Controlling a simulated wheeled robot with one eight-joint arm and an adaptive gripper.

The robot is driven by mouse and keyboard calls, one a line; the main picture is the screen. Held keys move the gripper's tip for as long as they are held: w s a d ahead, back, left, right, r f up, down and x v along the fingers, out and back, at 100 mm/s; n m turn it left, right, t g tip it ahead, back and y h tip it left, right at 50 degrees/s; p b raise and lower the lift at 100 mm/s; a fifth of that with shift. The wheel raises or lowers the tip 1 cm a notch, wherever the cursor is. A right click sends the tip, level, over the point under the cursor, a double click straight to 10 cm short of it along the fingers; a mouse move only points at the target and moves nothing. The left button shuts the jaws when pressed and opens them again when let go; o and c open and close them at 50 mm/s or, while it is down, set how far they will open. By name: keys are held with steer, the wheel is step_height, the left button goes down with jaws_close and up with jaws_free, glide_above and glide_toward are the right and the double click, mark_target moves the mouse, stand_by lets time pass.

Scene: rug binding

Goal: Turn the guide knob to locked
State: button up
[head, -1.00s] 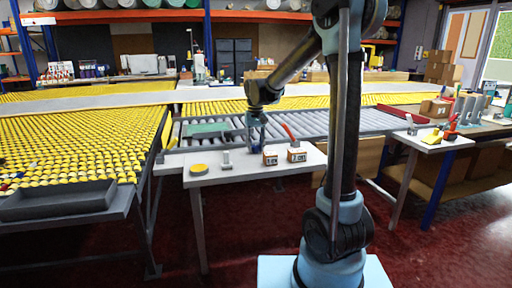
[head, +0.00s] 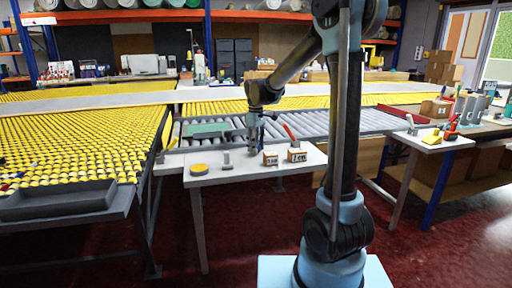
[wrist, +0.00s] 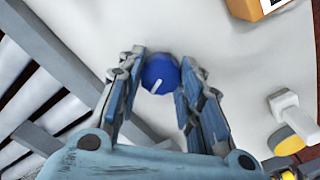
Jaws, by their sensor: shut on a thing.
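The guide knob (wrist: 161,73) is a round blue knob with a short white line on its top, seen in the wrist view. The line slants from upper right to lower left. My gripper (wrist: 158,84) has one finger on each side of the knob and is shut on it. In the head view my gripper (head: 254,145) points down at the back edge of the small white table (head: 225,175). The knob cannot be made out there. No lock markings are readable.
Two small orange-and-white boxes (head: 270,158) (head: 297,155) stand right of my gripper. A grey upright piece (head: 227,160) and a yellow disc (head: 199,169) are to its left. A red-handled tool (head: 290,132) is behind the boxes. A roller conveyor (head: 330,122) lies behind the table.

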steer(key=shift+w+n, duration=0.15)
steer(key=shift+n, duration=0.25)
steer(key=shift+d, duration=0.1)
steer(key=o, duration=1.1)
steer(key=shift+c, duration=0.2)
steer(key=shift+r, duration=0.1)
step_height(320, 180, up, 12)
